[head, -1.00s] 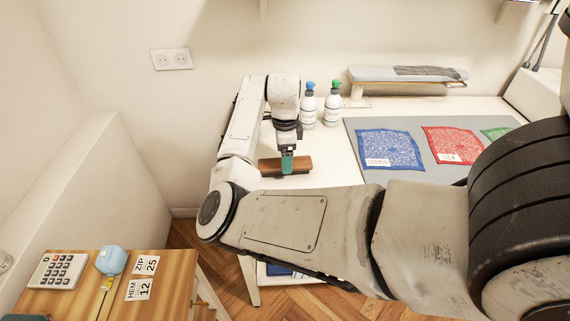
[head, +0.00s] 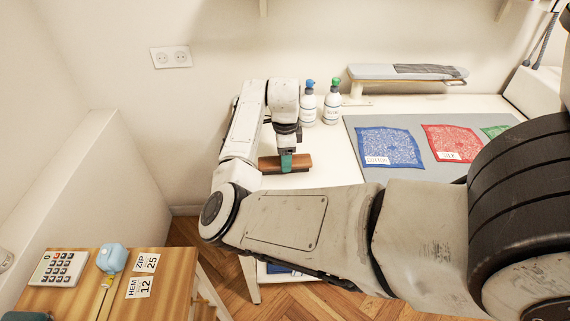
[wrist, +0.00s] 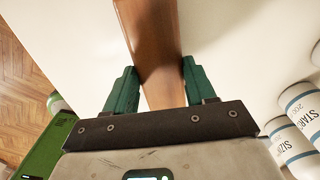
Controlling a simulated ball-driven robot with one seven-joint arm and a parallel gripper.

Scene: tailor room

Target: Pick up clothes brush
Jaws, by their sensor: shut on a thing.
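The clothes brush (head: 270,165) is a brown wooden block at the left end of the white table. It also shows in the wrist view (wrist: 157,50), running lengthwise between the fingers. My gripper (head: 286,163) has green fingers and points down over the brush's middle. In the wrist view my gripper (wrist: 157,85) has one finger on each side of the brush, shut on it. The brush looks level. I cannot tell whether it touches the table or is slightly above it.
Two white bottles, one blue-capped (head: 308,105) and one green-capped (head: 332,103), stand behind and right of the brush. A grey mat (head: 408,180) with blue and red cloths lies further right. A wooden stand (head: 180,290) with small items is at the front left.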

